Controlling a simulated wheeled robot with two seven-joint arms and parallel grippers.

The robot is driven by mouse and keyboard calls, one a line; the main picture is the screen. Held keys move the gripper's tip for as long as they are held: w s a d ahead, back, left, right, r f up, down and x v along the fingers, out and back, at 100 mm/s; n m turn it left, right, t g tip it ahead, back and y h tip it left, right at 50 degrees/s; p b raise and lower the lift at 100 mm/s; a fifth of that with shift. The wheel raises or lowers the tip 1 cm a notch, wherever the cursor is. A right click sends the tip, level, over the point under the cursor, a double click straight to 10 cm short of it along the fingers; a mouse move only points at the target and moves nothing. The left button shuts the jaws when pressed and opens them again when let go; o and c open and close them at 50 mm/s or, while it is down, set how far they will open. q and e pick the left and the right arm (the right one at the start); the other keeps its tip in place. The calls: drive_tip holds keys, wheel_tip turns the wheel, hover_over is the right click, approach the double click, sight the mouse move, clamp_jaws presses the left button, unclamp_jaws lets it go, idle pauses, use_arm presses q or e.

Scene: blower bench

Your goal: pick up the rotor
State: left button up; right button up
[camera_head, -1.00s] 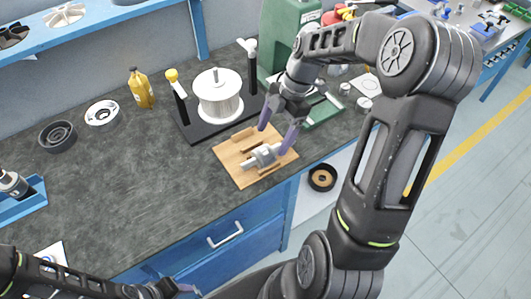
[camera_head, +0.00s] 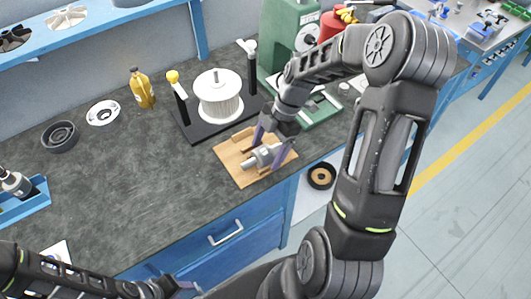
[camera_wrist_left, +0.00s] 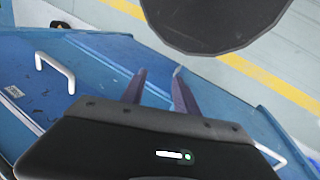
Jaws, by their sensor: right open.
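The rotor, a light grey cylinder with a shaft (camera_head: 262,157), lies on a wooden cradle board (camera_head: 234,165) near the bench's front edge. My right gripper (camera_head: 269,147) is open, its purple fingers pointing down on either side of the rotor's far end. Whether the fingers touch the rotor, I cannot tell. My left gripper (camera_wrist_left: 158,88) shows two spread fingers with nothing between them, low in front of the blue drawers, away from the rotor.
A white finned drum (camera_head: 220,98) on a black stand is behind the cradle. A green machine (camera_head: 284,45) stands at the back right. The bench's middle left is clear.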

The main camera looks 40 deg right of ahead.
idle(0.4)
clamp_jaws()
idle(0.7)
drive_tip(key=shift+r, duration=0.1)
